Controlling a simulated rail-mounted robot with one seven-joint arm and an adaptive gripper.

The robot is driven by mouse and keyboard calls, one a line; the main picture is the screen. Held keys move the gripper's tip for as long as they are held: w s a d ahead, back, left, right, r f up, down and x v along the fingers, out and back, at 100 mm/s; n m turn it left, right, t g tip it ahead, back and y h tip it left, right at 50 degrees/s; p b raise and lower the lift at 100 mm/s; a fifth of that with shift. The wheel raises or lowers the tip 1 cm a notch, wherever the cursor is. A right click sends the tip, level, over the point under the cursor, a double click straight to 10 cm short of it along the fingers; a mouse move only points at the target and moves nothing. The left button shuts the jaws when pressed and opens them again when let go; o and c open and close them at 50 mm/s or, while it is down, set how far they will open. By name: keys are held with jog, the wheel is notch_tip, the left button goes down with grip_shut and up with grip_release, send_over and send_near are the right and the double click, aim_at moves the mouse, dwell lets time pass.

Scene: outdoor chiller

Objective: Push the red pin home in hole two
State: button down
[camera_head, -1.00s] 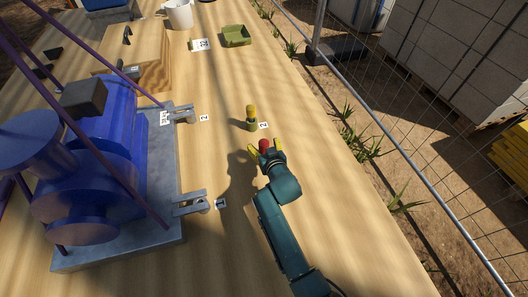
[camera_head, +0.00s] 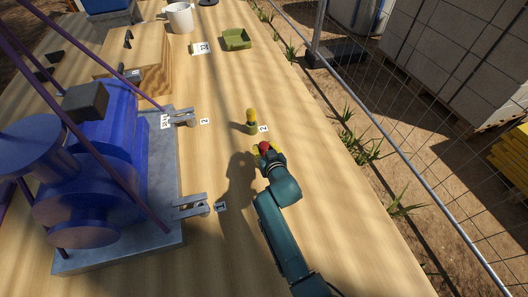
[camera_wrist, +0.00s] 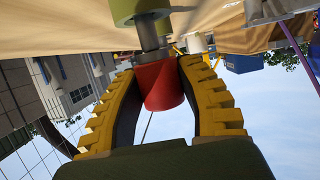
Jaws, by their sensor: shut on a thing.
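The red pin (camera_head: 266,147) shows as a red head between the yellow fingers of my gripper (camera_head: 264,151), right of the pump. In the wrist view my gripper (camera_wrist: 165,105) is shut on the red head (camera_wrist: 160,85). Its grey shank (camera_wrist: 147,34) runs to an olive-green block (camera_wrist: 138,10); whether it sits inside the block cannot be told. The blue pump's grey base has two clevis brackets: the upper bracket (camera_head: 183,119) beside a label reading 2 (camera_head: 204,121), and the lower bracket (camera_head: 190,206) beside another label (camera_head: 221,206).
A yellow-topped pin (camera_head: 251,115) stands in an olive base just beyond my gripper, beside a label (camera_head: 263,128). A wire fence runs along the right. Table between pin and brackets is clear.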

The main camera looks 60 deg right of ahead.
jog(key=shift+r, duration=0.4)
notch_tip(320, 180, up, 7)
jog(key=p, duration=0.6)
jog(key=shift+p, duration=0.3)
jog(key=shift+f, duration=0.1)
jog(key=c, duration=1.4)
grip_release()
grip_shut()
